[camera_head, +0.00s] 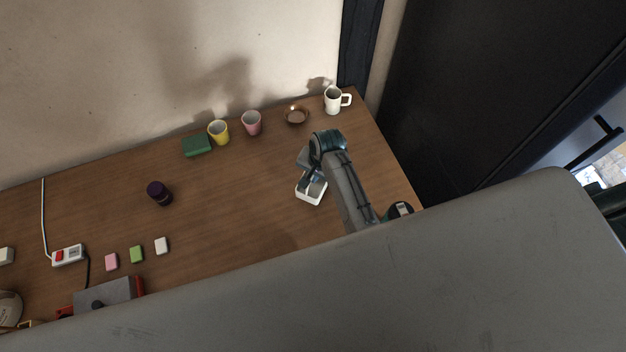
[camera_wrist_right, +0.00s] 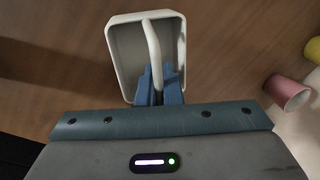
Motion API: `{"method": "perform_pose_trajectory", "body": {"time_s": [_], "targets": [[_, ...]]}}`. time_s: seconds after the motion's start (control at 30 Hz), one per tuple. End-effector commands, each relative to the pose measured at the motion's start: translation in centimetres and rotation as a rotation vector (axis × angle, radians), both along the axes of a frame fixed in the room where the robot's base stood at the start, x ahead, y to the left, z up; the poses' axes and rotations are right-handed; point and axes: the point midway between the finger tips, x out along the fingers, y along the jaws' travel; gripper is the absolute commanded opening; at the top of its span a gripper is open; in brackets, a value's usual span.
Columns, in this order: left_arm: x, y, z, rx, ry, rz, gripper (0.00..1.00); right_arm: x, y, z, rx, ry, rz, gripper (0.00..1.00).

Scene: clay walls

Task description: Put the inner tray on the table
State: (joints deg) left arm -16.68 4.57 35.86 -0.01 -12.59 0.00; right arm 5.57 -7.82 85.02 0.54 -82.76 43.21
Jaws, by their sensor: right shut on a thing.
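The inner tray (camera_head: 311,193) is a small white open box with a divider across its middle. It is at the right part of the wooden table (camera_head: 235,190) in the head view. My right gripper (camera_head: 308,180) is over it, shut on its divider; in the right wrist view the blue fingers (camera_wrist_right: 158,88) close on the divider of the tray (camera_wrist_right: 122,60). I cannot tell whether the tray touches the table or hangs a little above it. My left gripper does not show.
A white mug (camera_head: 333,101), a brown dish (camera_head: 296,116), a pink cup (camera_head: 251,123), a yellow cup (camera_head: 218,132) and a green box (camera_head: 196,146) line the back. A dark purple jar (camera_head: 159,193) stands left. Bare tabletop lies between the jar and the tray.

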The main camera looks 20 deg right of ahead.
Motion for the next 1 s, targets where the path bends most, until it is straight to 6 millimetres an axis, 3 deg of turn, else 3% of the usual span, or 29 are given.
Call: {"method": "perform_pose_trajectory", "body": {"time_s": [0.13,0.3,0.67,0.8,1.0], "targets": [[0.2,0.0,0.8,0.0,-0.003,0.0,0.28,-0.1,-0.1,-2.0,-0.001,0.005,0.001,0.0],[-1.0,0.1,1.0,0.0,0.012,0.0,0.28,-0.1,-0.1,-3.7,-0.001,0.001,0.0,0.0],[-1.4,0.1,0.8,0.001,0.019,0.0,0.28,-0.1,0.0,-4.2,-0.001,0.001,0.0,0.0],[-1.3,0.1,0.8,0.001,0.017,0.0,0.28,-0.1,0.0,-4.2,-0.001,0.001,0.0,0.28],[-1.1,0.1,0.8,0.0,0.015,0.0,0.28,-0.1,0.0,-4.2,-0.001,0.001,0.0,0.28]]}}
